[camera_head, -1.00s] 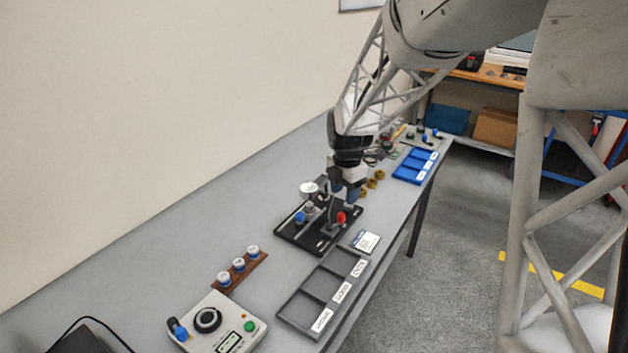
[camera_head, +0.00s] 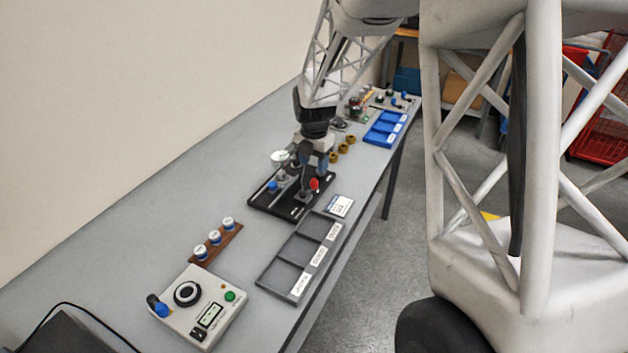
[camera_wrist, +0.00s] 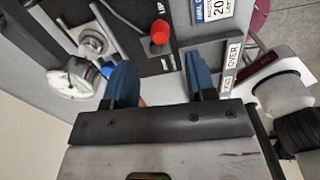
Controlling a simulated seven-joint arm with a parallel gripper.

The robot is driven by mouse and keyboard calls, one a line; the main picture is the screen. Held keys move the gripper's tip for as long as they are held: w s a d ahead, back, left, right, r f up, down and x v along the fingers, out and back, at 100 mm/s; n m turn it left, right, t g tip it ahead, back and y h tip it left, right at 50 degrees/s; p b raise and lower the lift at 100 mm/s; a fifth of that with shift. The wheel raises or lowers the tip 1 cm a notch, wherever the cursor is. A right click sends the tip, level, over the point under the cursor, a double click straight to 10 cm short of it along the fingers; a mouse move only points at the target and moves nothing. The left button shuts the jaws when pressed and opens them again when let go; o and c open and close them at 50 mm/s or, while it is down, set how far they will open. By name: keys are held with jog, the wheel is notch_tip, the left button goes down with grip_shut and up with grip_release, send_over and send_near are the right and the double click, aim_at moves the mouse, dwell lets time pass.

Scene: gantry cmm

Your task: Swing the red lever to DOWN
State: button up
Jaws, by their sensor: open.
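The red lever knob (camera_head: 314,184) stands near the right side of a black fixture plate (camera_head: 262,203) on the bench. In the wrist view the red knob (camera_wrist: 160,33) lies just ahead of the gap between my blue fingers, apart from both, with an "UP" marking beside it. My gripper (camera_wrist: 158,62) is open and empty. In the head view my gripper (camera_head: 318,166) is over the plate, close above and behind the knob. The lever's arm is mostly hidden beneath the knob, and its exact angle is hard to tell.
A dial gauge (camera_wrist: 72,84) and a blue knob (camera_wrist: 107,70) are close to my left finger. A control box (camera_head: 200,300) stands at the near end.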

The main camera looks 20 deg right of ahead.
aim_at(314, 180)
jog(key=shift+f, duration=3.4)
jog(key=c, duration=0.9)
